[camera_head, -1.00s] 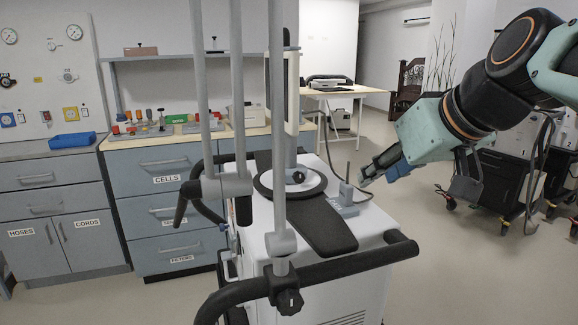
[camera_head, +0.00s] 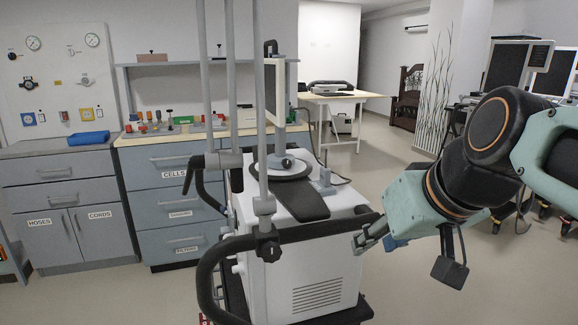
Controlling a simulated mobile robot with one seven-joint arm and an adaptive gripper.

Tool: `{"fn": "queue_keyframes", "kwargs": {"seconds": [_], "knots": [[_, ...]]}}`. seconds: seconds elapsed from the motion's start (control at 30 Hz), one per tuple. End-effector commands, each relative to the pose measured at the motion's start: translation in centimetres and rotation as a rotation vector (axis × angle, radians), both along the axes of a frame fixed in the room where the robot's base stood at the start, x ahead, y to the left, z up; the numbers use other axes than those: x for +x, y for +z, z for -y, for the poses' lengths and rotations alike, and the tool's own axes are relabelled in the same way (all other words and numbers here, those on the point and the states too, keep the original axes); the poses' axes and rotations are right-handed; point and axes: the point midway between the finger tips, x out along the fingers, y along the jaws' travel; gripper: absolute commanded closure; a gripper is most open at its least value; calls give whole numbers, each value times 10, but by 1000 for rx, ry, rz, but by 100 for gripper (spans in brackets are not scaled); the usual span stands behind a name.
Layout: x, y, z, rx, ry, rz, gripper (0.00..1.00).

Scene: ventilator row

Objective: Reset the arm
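My arm reaches in from the right, with my gripper (camera_head: 366,240) at its end pointing left, beside the right side of the white ventilator cart (camera_head: 318,285). The fingers show small and nearly edge-on, so I cannot tell whether they are open or shut. I see no held object clearly; a blue part (camera_head: 395,243) shows by the finger base. A small grey block (camera_head: 323,183) with a cable stands on the cart's top, apart from my gripper.
The cart has a black handlebar (camera_head: 310,232), grey upright poles and a screen (camera_head: 275,92). Blue-grey drawers (camera_head: 178,190) and a wall panel with gauges (camera_head: 55,75) stand at left. More equipment carts stand at right. Floor is open between the cart and the back table (camera_head: 345,96).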

Motion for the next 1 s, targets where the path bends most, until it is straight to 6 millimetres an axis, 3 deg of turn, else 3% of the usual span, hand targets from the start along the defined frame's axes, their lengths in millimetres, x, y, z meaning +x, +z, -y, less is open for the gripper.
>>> {"fn": "queue_keyframes", "kwargs": {"seconds": [0.1, 0.33, 0.4, 0.57, 1.0], "knots": [[-34, -44, -7, -17, -59, -71, 68], [-94, -123, -4, -81, -194, -177, 68], [-91, -96, -4, -77, -199, -174, 68], [-91, -63, -4, -76, -196, -176, 68], [-91, 50, -5, -75, -194, -176, 68]]}}
